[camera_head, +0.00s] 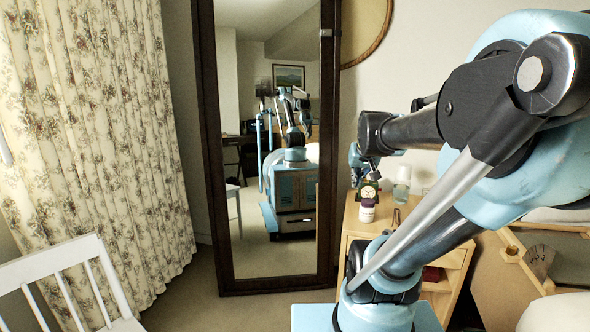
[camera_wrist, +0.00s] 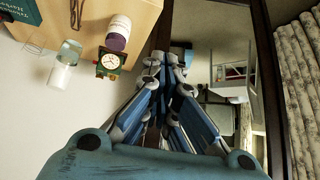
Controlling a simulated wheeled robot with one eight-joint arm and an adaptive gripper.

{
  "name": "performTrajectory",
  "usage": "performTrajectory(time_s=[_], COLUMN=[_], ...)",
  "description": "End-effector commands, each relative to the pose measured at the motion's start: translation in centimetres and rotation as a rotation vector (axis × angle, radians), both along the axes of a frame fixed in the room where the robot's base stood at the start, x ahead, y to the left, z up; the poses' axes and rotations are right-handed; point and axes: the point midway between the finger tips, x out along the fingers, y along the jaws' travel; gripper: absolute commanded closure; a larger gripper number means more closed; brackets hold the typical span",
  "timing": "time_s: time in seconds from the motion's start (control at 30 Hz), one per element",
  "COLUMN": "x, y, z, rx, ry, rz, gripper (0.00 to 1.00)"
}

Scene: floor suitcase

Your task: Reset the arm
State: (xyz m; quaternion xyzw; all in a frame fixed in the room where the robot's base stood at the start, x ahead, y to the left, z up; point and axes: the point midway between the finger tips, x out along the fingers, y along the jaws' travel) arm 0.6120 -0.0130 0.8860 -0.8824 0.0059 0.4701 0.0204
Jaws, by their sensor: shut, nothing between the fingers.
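My gripper (camera_wrist: 165,62) fills the middle of the wrist view, its two blue-and-grey fingers close together with nothing between them. In the head view my arm is raised and bent on the right, and only a small part of my gripper (camera_head: 356,160) shows beyond its far link. It is in the air near the wooden nightstand (camera_head: 350,235), with no contact visible. In the wrist view a small clock (camera_wrist: 110,62), a white-and-purple jar (camera_wrist: 118,32) and a clear bottle (camera_wrist: 66,62) lie left of the fingers.
A tall dark-framed mirror (camera_head: 208,130) stands behind and reflects my body. A white chair (camera_head: 50,265) is at the lower left by floral curtains (camera_head: 105,130). An open case (camera_head: 505,275) is at the right. Carpet (camera_head: 190,300) is clear before the mirror.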

Motion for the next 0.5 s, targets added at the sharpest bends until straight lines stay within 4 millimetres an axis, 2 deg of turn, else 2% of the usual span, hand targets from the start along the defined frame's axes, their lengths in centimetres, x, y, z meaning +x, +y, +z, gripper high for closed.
performTrajectory(time_s=[0.3, 0.5], x=[-2.9, -7.3], y=[1.3, 1.3], z=[-1.3, -5.0], rx=[-0.031, -0.033], ry=[-0.028, 0.097], rz=[0.032, 0.037], gripper=[1.0, 1.0])
